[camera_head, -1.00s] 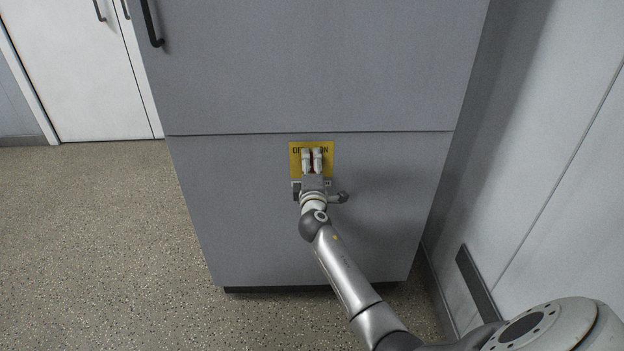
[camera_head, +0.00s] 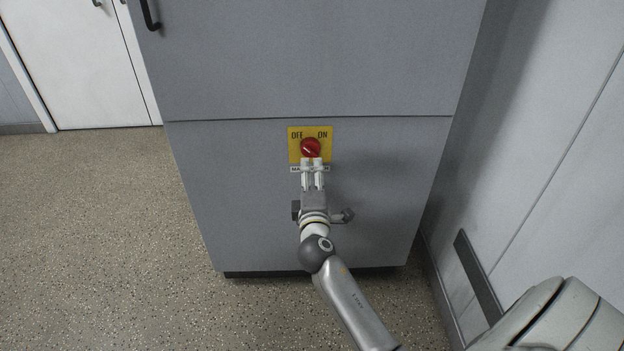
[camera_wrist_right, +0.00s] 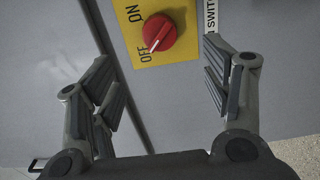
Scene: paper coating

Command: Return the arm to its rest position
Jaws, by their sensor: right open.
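My right gripper (camera_head: 312,166) is in front of the grey cabinet, its two fingertips just below a red rotary knob (camera_head: 310,146) in the head view. The knob sits on a yellow plate (camera_head: 325,151) marked OFF and ON. In the right wrist view the gripper (camera_wrist_right: 160,64) is open and empty, with its fingers wide apart. There the red knob (camera_wrist_right: 160,32) shows beyond the fingers, clear of both. A pale mark on the knob's edge is close to the OFF lettering. My left gripper is not in view.
The grey cabinet (camera_head: 230,200) stands ahead with a dark handle (camera_head: 150,14) at upper left. A pale wall (camera_head: 545,180) runs close along the right. Speckled floor (camera_head: 90,230) is clear on the left. A white door (camera_head: 75,70) is behind.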

